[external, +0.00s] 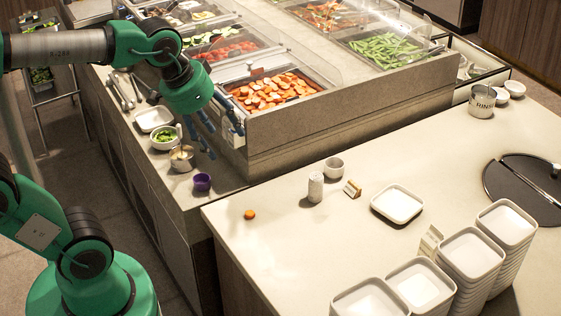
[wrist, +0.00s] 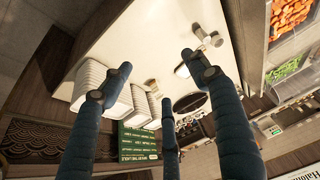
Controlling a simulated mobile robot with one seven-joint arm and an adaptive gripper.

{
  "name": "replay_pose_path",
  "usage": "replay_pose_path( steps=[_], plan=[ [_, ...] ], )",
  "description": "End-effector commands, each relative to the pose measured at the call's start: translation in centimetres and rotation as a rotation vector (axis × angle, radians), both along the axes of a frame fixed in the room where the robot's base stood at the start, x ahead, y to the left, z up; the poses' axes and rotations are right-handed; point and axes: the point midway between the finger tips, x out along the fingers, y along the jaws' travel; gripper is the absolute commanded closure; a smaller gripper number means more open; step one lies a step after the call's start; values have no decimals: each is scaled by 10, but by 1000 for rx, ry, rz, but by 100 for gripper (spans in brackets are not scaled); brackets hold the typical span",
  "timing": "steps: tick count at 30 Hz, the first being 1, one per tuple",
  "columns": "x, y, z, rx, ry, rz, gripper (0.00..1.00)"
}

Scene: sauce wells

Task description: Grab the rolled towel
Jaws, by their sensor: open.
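A small white upright cylinder (external: 315,187) stands on the pale counter and may be the rolled towel; I cannot tell for sure. A small tan and white block (external: 352,188) lies just right of it. My gripper (external: 226,142) is open and empty, with its blue fingers spread. It hangs beside the food bar, to the left of and away from the cylinder. In the wrist view my gripper (wrist: 156,62) frames the counter, and small white items (wrist: 198,33) show past the right finger.
Stacked white dishes (external: 470,254) fill the front right. A purple cup (external: 202,182) and small bowls line the ledge.

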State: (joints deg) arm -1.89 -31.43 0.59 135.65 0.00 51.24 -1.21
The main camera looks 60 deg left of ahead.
Motion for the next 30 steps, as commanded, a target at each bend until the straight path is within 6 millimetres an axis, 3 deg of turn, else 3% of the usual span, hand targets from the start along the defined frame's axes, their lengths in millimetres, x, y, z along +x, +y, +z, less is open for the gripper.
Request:
replay_pose_path(
  steps=[14, 22, 30],
  plan=[
    [106, 25, -16, -16, 100, 72, 40],
    [165, 43, -40, -26, 154, 112, 40],
    [223, 64, -76, -35, 208, 152, 40]
  ],
)
